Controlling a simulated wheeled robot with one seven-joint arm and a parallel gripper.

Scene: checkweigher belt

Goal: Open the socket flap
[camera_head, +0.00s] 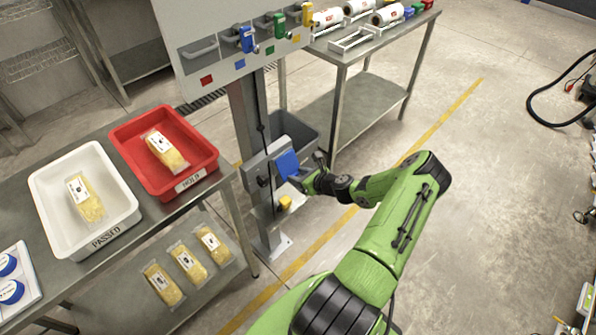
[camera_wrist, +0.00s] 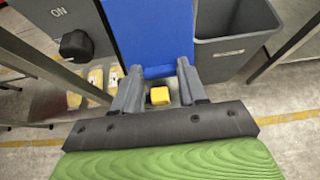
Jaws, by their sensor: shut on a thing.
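The blue socket flap (camera_head: 287,163) is on the front of a grey box (camera_head: 258,168) mounted on a metal post. In the wrist view the flap (camera_wrist: 150,30) fills the upper middle, with its lower edge between my fingertips. My gripper (camera_head: 298,176) is at the flap's lower right in the head view. In the wrist view my gripper (camera_wrist: 158,72) is shut on the flap's lower edge. The socket behind the flap is hidden.
A black knob (camera_wrist: 77,46) marked ON is left of the flap. A grey bin (camera_wrist: 240,52) stands at its right. A yellow object (camera_head: 286,202) is below. A table with a red tray (camera_head: 203,150) and a white tray (camera_head: 130,200) is at left. The right floor is mostly clear.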

